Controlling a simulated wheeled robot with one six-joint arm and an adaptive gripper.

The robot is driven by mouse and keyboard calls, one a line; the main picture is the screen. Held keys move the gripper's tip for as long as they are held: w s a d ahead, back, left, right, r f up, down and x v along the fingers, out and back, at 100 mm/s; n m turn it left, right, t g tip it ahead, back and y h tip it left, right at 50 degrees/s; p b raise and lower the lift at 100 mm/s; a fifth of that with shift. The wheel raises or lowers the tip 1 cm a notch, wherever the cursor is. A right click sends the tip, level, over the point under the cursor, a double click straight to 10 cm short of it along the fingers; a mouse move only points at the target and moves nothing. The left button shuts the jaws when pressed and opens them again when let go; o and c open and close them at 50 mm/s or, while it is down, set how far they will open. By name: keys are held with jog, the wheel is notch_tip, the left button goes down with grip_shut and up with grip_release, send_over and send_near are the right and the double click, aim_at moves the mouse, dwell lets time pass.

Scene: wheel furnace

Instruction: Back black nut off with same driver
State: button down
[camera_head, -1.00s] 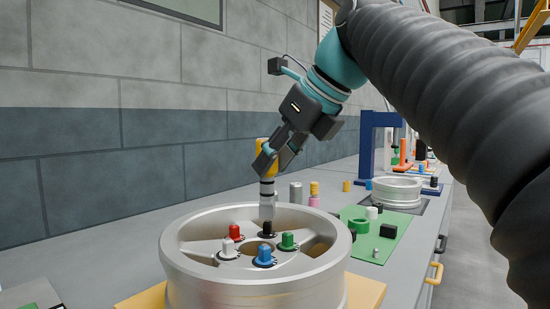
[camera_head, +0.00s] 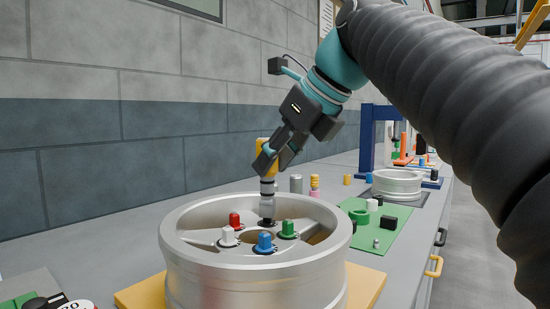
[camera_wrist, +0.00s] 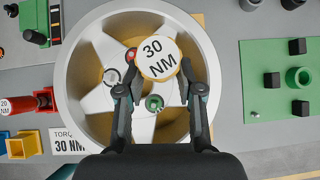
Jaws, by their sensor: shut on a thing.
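My gripper (camera_head: 277,160) is shut on the yellow driver (camera_head: 264,163) and holds it upright over the wheel. The driver's yellow cap marked 30 NM (camera_wrist: 158,58) shows between my fingers in the wrist view. The silver wheel (camera_head: 250,288) lies flat. Its red nut (camera_head: 234,219), white nut (camera_head: 228,235), blue nut (camera_head: 265,241) and green nut (camera_head: 287,228) stand around the hub.
The wheel rests on a yellow base (camera_head: 368,285). A green mat (camera_head: 385,238) with black, green and white parts lies to its right. A red driver (camera_wrist: 35,103) and coloured bins are left in the wrist view. A wall runs along the back.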

jog(key=shift+f, duration=0.5)
jog(key=c, duration=0.7)
grip_release()
jog(key=shift+o, duration=0.2)
jog(key=v, duration=1.2)
